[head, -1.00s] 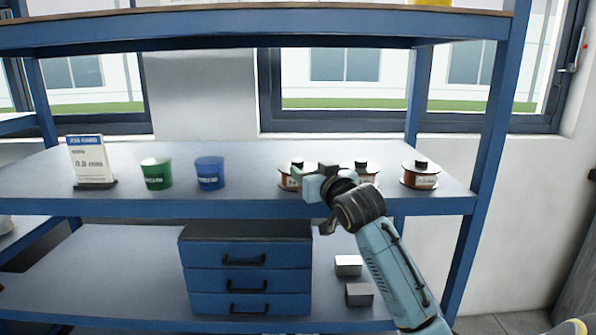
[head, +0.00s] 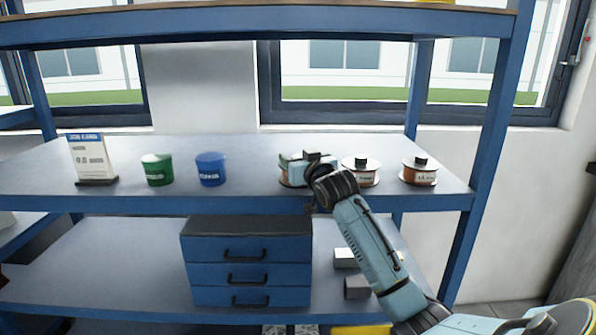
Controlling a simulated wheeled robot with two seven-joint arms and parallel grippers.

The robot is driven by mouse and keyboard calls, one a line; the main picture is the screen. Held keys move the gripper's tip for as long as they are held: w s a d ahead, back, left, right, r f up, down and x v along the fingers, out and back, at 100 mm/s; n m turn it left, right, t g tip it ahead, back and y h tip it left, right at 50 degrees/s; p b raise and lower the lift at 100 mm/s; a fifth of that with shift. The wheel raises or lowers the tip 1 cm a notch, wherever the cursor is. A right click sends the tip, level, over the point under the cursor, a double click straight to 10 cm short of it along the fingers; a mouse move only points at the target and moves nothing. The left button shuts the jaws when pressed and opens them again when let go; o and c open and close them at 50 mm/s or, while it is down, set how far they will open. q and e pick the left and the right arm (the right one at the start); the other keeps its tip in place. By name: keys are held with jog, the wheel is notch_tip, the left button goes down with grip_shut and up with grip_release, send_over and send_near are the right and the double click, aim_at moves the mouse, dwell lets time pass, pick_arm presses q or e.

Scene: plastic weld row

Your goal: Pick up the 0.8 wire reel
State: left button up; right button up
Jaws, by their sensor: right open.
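Three wire reels with copper-coloured windings and dark tops stand in a row on the middle shelf. The left reel (head: 286,180) is mostly hidden behind my right gripper (head: 304,160), which is over or around it; I cannot tell if they touch. The middle reel (head: 361,172) and the right reel (head: 420,171) stand clear with white labels too small to read surely. My right gripper is open. My left gripper is out of view.
A green tub (head: 157,170) and a blue tub (head: 210,169) stand left of the reels on the middle shelf (head: 250,203). A blue drawer unit (head: 246,265) and grey blocks (head: 357,287) are on the shelf below. A blue upright (head: 488,130) bounds the right side.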

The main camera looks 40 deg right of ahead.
grip_shut()
jog(key=shift+r, duration=0.2)
jog(key=shift+r, duration=0.1)
